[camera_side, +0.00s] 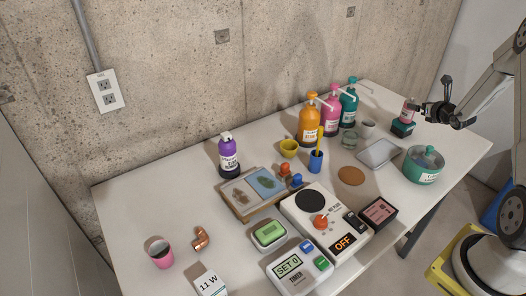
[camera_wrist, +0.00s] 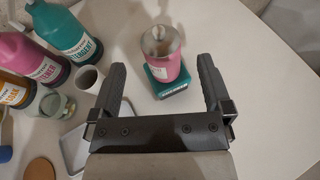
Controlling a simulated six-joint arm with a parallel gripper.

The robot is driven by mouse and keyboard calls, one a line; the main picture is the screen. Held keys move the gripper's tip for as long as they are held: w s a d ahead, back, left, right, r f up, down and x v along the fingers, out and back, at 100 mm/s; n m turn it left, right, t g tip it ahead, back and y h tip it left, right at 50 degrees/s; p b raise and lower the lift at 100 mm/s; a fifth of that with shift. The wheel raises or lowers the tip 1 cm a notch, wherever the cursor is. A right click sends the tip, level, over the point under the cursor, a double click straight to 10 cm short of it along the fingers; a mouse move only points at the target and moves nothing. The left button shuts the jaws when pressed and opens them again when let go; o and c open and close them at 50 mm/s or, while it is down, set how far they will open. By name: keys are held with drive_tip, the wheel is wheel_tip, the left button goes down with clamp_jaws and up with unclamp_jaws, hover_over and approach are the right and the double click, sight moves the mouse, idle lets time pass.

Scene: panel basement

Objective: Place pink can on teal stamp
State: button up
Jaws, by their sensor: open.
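The pink can (camera_side: 408,109) stands upright on the teal stamp (camera_side: 402,129) at the far right end of the table. In the wrist view the pink can (camera_wrist: 165,68), with a grey metallic top, sits on the stamp's teal block (camera_wrist: 170,90), whose edge shows a white label. My gripper (camera_side: 437,109) is open just right of the can in the side view. In the wrist view its two dark fingers are spread, one on each side of the can, with visible gaps between fingers and can. The stamp's upper face is mostly hidden under the can.
Teal (camera_side: 348,104), pink (camera_side: 331,110) and orange (camera_side: 309,120) pump bottles stand behind and left of the stamp. A grey cup (camera_side: 368,129), a grey tray (camera_side: 379,153) and a teal lidded pot (camera_side: 423,165) are nearby. Table right of the can is clear in the wrist view.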

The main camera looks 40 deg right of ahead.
drive_tip(key=shift+v, duration=2.2)
drive_tip(key=w+a+n+g+y, duration=0.2)
drive_tip(key=a+n+y, duration=0.45)
drive_tip(key=a, duration=0.65)
drive_tip(key=w+a+n+g+y, duration=0.2)
drive_tip(key=w+a+n+y, duration=0.15)
drive_tip(key=a+n, duration=0.8)
drive_tip(key=s+a+r+n+g+h, duration=0.1)
drive_tip(key=s+a+n+g, duration=0.2)
drive_tip(key=s+a+n, duration=0.3)
drive_tip(key=s+a+r+n+g+h, duration=0.1)
drive_tip(key=s+a+n+g+h, duration=0.1)
drive_tip(key=s+a+n, duration=0.5)
drive_tip(key=a+n, duration=0.6)
drive_tip(key=n, duration=0.4)
drive_tip(key=shift+r+g+h, duration=0.2)
drive_tip(key=shift+g+h, duration=0.1)
drive_tip(key=shift+g, duration=0.1)
